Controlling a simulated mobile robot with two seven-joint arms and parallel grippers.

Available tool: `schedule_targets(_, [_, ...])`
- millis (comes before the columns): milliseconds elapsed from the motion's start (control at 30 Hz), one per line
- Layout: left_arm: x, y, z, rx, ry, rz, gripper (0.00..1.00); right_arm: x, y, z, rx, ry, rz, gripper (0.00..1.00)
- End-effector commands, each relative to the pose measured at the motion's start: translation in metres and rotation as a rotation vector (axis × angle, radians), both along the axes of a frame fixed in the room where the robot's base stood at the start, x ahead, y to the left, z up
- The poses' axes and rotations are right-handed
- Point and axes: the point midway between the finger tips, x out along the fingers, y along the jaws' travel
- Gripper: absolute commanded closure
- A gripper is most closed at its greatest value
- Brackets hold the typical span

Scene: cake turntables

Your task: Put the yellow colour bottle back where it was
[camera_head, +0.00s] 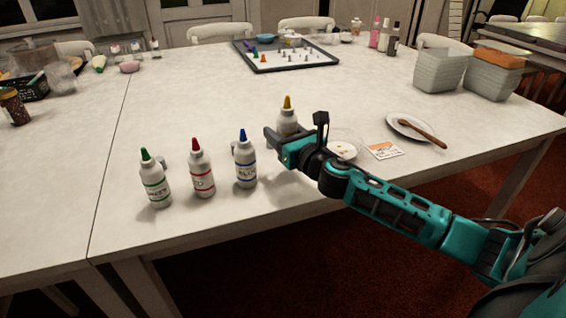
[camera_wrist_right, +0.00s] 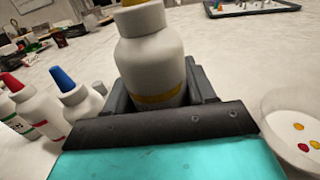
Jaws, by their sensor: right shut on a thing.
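The yellow colour bottle (camera_head: 287,117), white with a yellow tip, stands upright in my right gripper (camera_head: 276,144) at the right end of the bottle row. In the right wrist view the bottle (camera_wrist_right: 150,60) with its yellow band sits between the jaws (camera_wrist_right: 160,90), which are shut on it. Whether its base touches the table is hidden by the gripper. The blue-tipped bottle (camera_head: 245,163), the red-tipped bottle (camera_head: 201,170) and the green-tipped bottle (camera_head: 154,180) stand upright to its left. My left gripper is not in view.
A clear dish (camera_head: 343,146) with coloured bits is close to the right of my gripper. A card (camera_head: 384,151) and a plate with a wooden spoon (camera_head: 421,132) lie further right. A tray (camera_head: 300,66) lies behind. The table between tray and bottles is clear.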

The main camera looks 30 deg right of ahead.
Motion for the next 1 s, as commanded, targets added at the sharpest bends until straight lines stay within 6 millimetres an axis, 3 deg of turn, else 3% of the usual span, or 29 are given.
schedule_targets(33, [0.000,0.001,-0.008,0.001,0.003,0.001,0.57,0.000,0.000,-0.010,0.001,0.000,-0.002,0.57])
schedule_targets(267, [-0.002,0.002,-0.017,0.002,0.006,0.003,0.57,0.000,0.000,-0.024,0.000,-0.001,-0.001,0.57])
schedule_targets(467, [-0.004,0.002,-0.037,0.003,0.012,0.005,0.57,0.000,0.000,-0.056,0.002,0.000,-0.002,0.57])
schedule_targets(900, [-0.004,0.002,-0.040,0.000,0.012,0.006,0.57,0.000,0.000,-0.062,-0.001,-0.001,0.000,0.57])
schedule_targets(933, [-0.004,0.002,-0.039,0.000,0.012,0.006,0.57,0.000,0.000,-0.061,-0.001,0.000,0.000,0.42])
schedule_targets(1000, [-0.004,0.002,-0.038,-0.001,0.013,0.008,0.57,0.000,0.000,-0.061,-0.001,0.000,0.000,0.36])
